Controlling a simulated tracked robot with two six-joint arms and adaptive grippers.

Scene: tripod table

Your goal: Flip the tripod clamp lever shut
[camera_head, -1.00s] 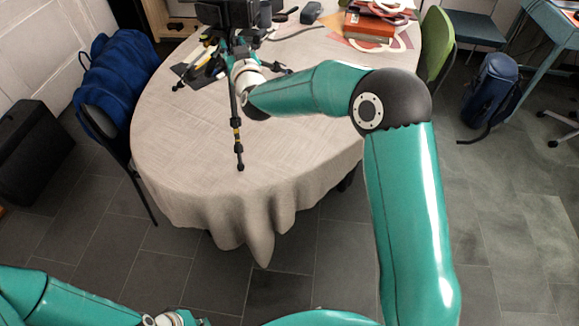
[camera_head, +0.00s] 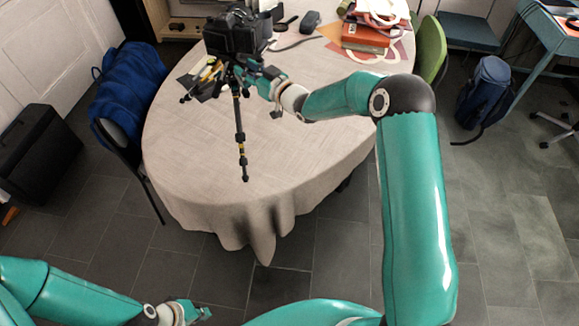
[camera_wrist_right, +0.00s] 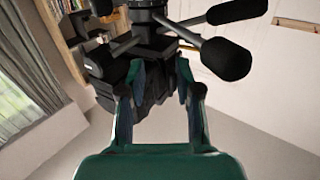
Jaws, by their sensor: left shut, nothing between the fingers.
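A small black tripod (camera_head: 238,120) stands on the round table with a black camera (camera_head: 232,38) on its head. My right gripper (camera_head: 252,74) is at the tripod head, just under the camera. In the right wrist view, its two fingers (camera_wrist_right: 160,75) are spread apart, with part of the black tripod head (camera_wrist_right: 152,88) beyond and between them. Foam-gripped handles (camera_wrist_right: 222,58) stick out to the right there. I cannot make out the clamp lever for certain among the dark parts. My left gripper (camera_head: 200,312) is shut and empty, low at the bottom edge, far from the tripod.
The cloth-covered table (camera_head: 190,150) is clear at its front. Papers and pens (camera_head: 207,75) lie by the tripod legs. Red books (camera_head: 364,35) lie at the back right. A chair with a blue jacket (camera_head: 125,80) stands left and a green chair (camera_head: 431,50) right.

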